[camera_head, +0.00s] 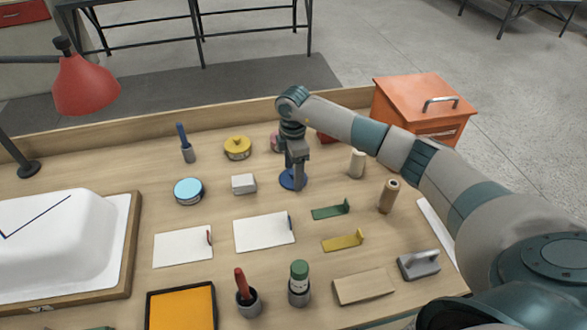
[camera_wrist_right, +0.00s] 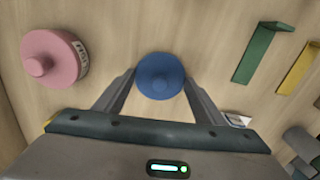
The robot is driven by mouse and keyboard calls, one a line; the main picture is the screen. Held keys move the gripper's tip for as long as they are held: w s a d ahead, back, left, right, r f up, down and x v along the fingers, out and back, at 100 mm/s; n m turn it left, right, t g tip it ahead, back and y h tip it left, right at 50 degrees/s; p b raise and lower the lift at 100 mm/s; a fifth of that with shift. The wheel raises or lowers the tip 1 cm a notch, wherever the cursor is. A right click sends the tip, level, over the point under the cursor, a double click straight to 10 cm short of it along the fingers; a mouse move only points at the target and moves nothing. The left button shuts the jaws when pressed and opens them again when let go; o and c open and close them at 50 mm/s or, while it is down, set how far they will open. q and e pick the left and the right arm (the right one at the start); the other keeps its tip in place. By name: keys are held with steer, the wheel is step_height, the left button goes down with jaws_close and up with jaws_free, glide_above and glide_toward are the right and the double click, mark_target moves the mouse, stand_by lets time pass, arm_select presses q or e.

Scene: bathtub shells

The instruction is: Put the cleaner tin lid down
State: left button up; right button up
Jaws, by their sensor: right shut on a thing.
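My right gripper (camera_head: 294,168) points straight down and is shut on a blue round lid (camera_head: 291,182) with a small knob. In the right wrist view the lid (camera_wrist_right: 160,76) shows between the two fingertips. The lid is at or just above the bare table; I cannot tell whether it touches. A round tin (camera_head: 188,192) with a light blue top face and no knobbed lid on it stands to the left. My left gripper is not in view.
A yellow lidded tin (camera_head: 237,148) and a pink lidded tin (camera_wrist_right: 54,58) stand behind the lid. A pale block (camera_head: 244,184) lies to its left, green (camera_head: 330,211) and yellow (camera_head: 343,241) brackets in front to the right. White sheets (camera_head: 264,232) lie nearer.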

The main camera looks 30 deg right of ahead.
steer(key=o, duration=1)
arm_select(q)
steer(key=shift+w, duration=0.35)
arm_select(e)
steer(key=shift+o, duration=0.2)
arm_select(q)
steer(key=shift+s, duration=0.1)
arm_select(e)
steer(key=shift+r, duration=0.2)
steer(key=shift+w+r, duration=0.1)
steer(key=shift+r, duration=0.25)
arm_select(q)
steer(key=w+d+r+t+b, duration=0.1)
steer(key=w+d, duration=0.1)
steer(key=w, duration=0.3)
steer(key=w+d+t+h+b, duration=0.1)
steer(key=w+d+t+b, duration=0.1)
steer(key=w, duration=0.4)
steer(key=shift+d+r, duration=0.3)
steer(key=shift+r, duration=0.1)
arm_select(e)
step_height(320, 180, up, 11)
